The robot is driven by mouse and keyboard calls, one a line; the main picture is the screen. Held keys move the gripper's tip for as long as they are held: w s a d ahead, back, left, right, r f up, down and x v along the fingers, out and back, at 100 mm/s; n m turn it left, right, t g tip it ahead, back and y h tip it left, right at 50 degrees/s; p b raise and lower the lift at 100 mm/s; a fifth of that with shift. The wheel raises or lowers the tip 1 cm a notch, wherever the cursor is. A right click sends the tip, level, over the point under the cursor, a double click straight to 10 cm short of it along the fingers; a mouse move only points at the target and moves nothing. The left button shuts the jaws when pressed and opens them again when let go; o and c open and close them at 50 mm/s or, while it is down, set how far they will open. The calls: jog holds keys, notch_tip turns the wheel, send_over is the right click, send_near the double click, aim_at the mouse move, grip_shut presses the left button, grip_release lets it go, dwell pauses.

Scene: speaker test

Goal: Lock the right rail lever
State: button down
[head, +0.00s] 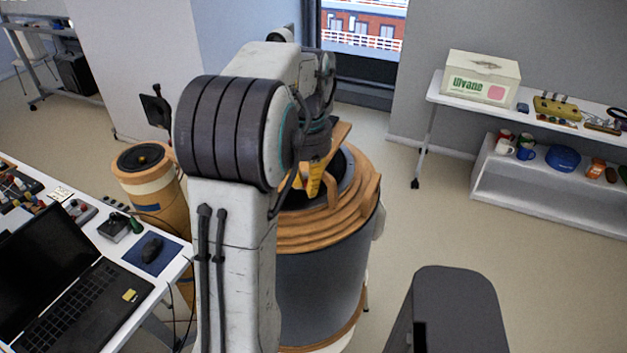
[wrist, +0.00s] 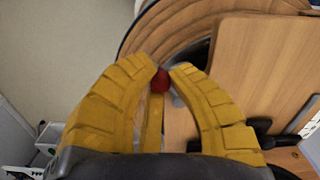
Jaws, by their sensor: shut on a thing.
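In the wrist view, my gripper (wrist: 165,74) has its yellow fingers closed around a red ball-shaped knob (wrist: 160,83), which looks like the lever's end. A small grey piece shows beside the knob; the rest of the lever is hidden by the fingers. In the head view, my gripper (head: 314,182) points down at the top of the large round wooden-rimmed speaker housing (head: 325,228). My arm hides the knob there. Whether the lever is locked cannot be told.
A flat wooden board (wrist: 262,65) lies close to the right of my fingers. A smaller wooden drum (head: 143,165) stands left of my arm. A desk with a laptop (head: 60,285) is at the left. A white shelf (head: 560,188) stands at the right, with clear floor before it.

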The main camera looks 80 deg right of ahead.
jog(key=shift+w+a+f+m+p, duration=0.1)
jog(key=shift+w+m, duration=0.3)
jog(key=shift+m, duration=0.6)
jog(key=shift+w+m+p, duration=0.1)
jog(key=shift+w+m, duration=0.25)
jog(key=shift+m, duration=0.65)
jog(key=shift+w+a+f+m+p, duration=0.1)
jog(key=shift+w+m, duration=0.3)
jog(key=shift+m, duration=0.6)
jog(key=shift+d, duration=0.1)
jog(key=c, duration=1.2)
grip_release()
jog(key=shift+r, duration=0.15)
jog(key=shift+r, duration=0.1)
notch_tip(320, 180, up, 12)
jog(key=shift+f, duration=0.1)
